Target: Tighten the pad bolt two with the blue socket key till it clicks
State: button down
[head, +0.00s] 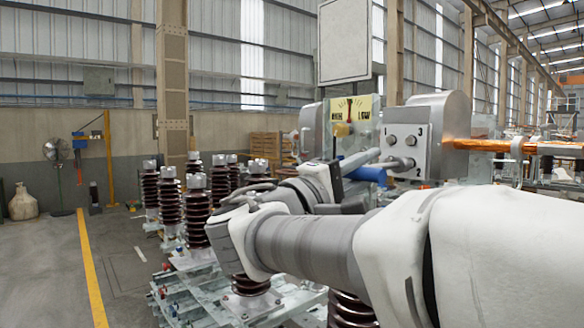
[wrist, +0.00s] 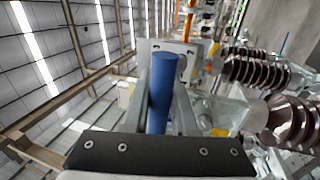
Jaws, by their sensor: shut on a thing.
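The blue socket key (head: 370,175) is held level in my gripper (head: 362,166). Its blue handle (wrist: 161,95) stands between the two grey fingers in the wrist view, and my gripper (wrist: 163,100) is shut on it. The grey pad plate (head: 425,152) is marked 1, 3 and 2, with bolts one (head: 391,140) and three (head: 411,140) in its upper row. The key's grey shaft reaches the lower bolt position by the 2. Its end appears at pad bolt two, which it covers; I cannot tell how fully it is seated.
A yellow HIGH/LOW gauge (head: 351,110) stands left of the pad. A copper-coloured bar (head: 480,145) runs off to the right. Several brown ribbed insulators (head: 196,205) stand below and left of my arm. Open floor (head: 45,255) lies at far left.

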jog(key=shift+w+d+b, duration=0.3)
jog(key=shift+w+d, duration=0.4)
jog(key=shift+d, duration=0.25)
dwell(0.4)
jog(key=shift+f+m+b, duration=0.2)
jog(key=shift+m+b, duration=0.2)
jog(key=shift+b, duration=0.35)
jog(key=shift+s+f+m+g+h+b, duration=0.15)
jog(key=shift+m+g+b, duration=0.1)
jog(key=shift+m+b, duration=0.55)
jog(key=shift+w+m+g+h+b, duration=0.1)
jog(key=shift+m+g+b, duration=0.35)
jog(key=shift+b, duration=0.6)
jog(key=shift+s+f+m+g+h+b, duration=0.1)
jog(key=shift+m+h+b, duration=0.05)
jog(key=shift+m+b, duration=0.7)
jog(key=shift+f+m+g+b, duration=0.15)
jog(key=shift+m+g+b, duration=0.25)
jog(key=shift+m+b, duration=0.7)
jog(key=shift+f+m+g+b, duration=0.15)
jog(key=shift+m+g+b, duration=0.25)
jog(key=shift+m+b, duration=0.65)
